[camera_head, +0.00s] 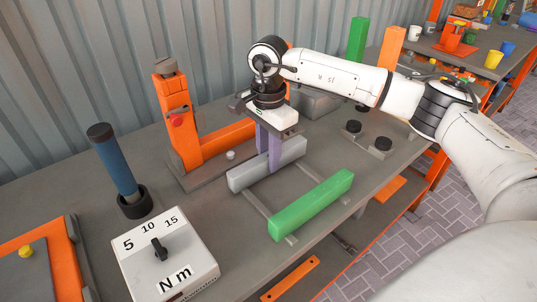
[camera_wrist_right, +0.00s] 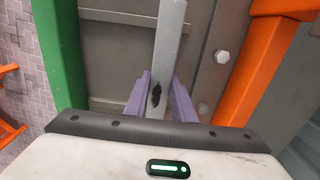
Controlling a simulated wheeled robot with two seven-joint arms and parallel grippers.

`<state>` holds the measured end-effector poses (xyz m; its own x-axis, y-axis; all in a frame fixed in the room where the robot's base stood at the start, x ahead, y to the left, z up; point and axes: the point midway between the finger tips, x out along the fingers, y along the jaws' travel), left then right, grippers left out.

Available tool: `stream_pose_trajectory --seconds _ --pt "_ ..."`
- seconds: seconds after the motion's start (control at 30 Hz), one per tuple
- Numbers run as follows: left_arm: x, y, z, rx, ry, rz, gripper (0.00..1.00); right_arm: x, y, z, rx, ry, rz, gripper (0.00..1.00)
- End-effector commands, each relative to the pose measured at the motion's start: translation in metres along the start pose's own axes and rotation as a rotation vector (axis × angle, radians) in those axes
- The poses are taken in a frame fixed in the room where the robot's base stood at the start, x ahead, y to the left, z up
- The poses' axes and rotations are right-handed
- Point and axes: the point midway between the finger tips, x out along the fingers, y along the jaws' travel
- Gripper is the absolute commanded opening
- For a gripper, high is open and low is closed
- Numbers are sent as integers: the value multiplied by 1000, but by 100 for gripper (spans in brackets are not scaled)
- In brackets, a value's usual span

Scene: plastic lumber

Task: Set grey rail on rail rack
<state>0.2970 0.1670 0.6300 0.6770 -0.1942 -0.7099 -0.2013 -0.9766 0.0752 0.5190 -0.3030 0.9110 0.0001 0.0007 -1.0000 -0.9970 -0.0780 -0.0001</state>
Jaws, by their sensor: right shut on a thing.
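The grey rail (camera_head: 247,177) is a light grey bar at the middle of the bench in the head view. My right gripper (camera_head: 269,160) comes down on it from above, its purple fingers shut on its sides. In the right wrist view the rail (camera_wrist_right: 171,40) runs between the fingers (camera_wrist_right: 160,98) and has a dark mark. The rail rack (camera_head: 258,207) shows as thin grey cross bars on the bench. The grey rail is over their rear part; I cannot tell whether it touches them. My left gripper is not in view.
A green rail (camera_head: 311,205) lies across the rack's front part, parallel to the grey rail. An orange press frame (camera_head: 179,120) stands behind. A torque box (camera_head: 166,258) and a blue-handled tool (camera_head: 114,165) are at left. Black knobs (camera_head: 383,144) are at right.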

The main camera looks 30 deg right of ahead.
Motion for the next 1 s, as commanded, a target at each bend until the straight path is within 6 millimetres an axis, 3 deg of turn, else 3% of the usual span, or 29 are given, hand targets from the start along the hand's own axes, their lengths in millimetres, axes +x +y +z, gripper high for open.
stream_pose_trajectory --seconds 0.03,0.07,0.17,0.57,1.0 --pt "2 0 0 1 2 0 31 2 0 0 0 0 -1 0" --pt "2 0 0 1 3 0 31 3 0 0 0 0 0 25" --pt "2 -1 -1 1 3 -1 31 2 0 0 0 0 0 42" --pt "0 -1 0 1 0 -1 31 -6 -1 0 0 0 -2 42" --pt "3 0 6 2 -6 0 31 -92 -1 0 1 0 -4 42"
